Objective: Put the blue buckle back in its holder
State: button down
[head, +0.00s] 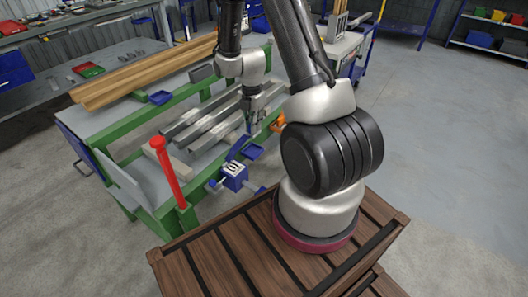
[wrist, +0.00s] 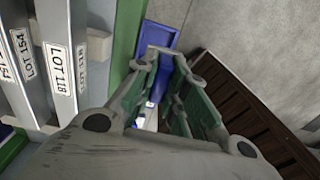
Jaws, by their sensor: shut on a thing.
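My gripper (head: 252,128) hangs near the front edge of the green-framed table, its fingers pointing down. It is shut on a blue piece that I take for the blue buckle; the fingers hide much of it. In the wrist view, my gripper's fingers (wrist: 165,65) are close together, and a flat blue shape (wrist: 158,36) shows at their tips. I cannot tell whether this block is the holder.
Grey metal bars (head: 205,125) lie on the table beside my gripper; labelled bar ends (wrist: 55,65) show in the wrist view. A red upright post (head: 170,172) stands at the front left. An orange item (head: 278,123) is right of my gripper. Floor in front is bare.

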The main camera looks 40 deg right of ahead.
jog(key=f, duration=0.5)
jog(key=shift+w+f, duration=0.1)
jog(key=shift+w, duration=0.3)
jog(key=shift+f, duration=2.35)
jog(key=shift+f, duration=0.15)
jog(key=c, duration=1.4)
grip_release()
jog(key=shift+c, duration=0.2)
